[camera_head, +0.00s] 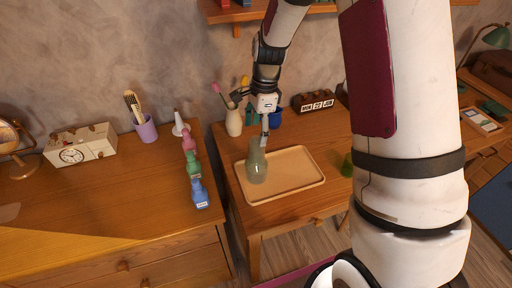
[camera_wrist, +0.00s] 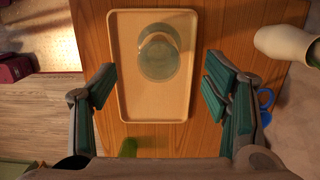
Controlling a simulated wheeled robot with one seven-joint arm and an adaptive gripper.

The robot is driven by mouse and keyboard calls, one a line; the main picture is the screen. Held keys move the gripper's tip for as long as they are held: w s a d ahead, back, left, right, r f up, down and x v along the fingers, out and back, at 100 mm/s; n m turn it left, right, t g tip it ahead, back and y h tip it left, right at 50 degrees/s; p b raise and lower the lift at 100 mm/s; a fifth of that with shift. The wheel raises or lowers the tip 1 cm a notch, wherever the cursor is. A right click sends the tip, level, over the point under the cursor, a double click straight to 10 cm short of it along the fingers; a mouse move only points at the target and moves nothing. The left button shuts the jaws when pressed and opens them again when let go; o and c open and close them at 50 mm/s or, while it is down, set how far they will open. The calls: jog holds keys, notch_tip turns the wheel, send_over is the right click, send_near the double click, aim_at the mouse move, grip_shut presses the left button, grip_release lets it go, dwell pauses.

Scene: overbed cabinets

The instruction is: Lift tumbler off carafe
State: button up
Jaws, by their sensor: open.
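A greenish glass carafe (camera_head: 257,172) stands upright on the wooden tray (camera_head: 316,181) in the head view. The narrower glass part at its top, seemingly the tumbler (camera_head: 254,147), is hard to tell apart from the neck. In the wrist view I look down on the carafe (camera_wrist: 157,68) and a rounded glass shape over it, seemingly the tumbler (camera_wrist: 158,46). My gripper (camera_wrist: 159,87) is open and empty, its green-padded fingers wide apart. The glass lies beyond the fingertips, roughly centred between them. In the head view my gripper (camera_head: 265,133) is above and close to the carafe's top, partly overlapping it.
A cream vase (camera_head: 234,121) and a blue mug (camera_head: 275,118) stand behind the tray, with a block calendar (camera_head: 313,101) farther right. A green object (camera_head: 347,165) is right of the tray. Several coloured bottles (camera_head: 195,175) line the left cabinet's edge. The tray's right side is bare.

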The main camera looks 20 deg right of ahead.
aim_at(255, 151)
jog(key=f, duration=0.6)
jog(key=f+p, duration=0.1)
jog(key=f, duration=0.2)
jog(key=shift+a+f, duration=0.1)
jog(key=shift+a, duration=0.25)
jog(key=shift+c, duration=0.5)
jog(key=c, duration=1.2)
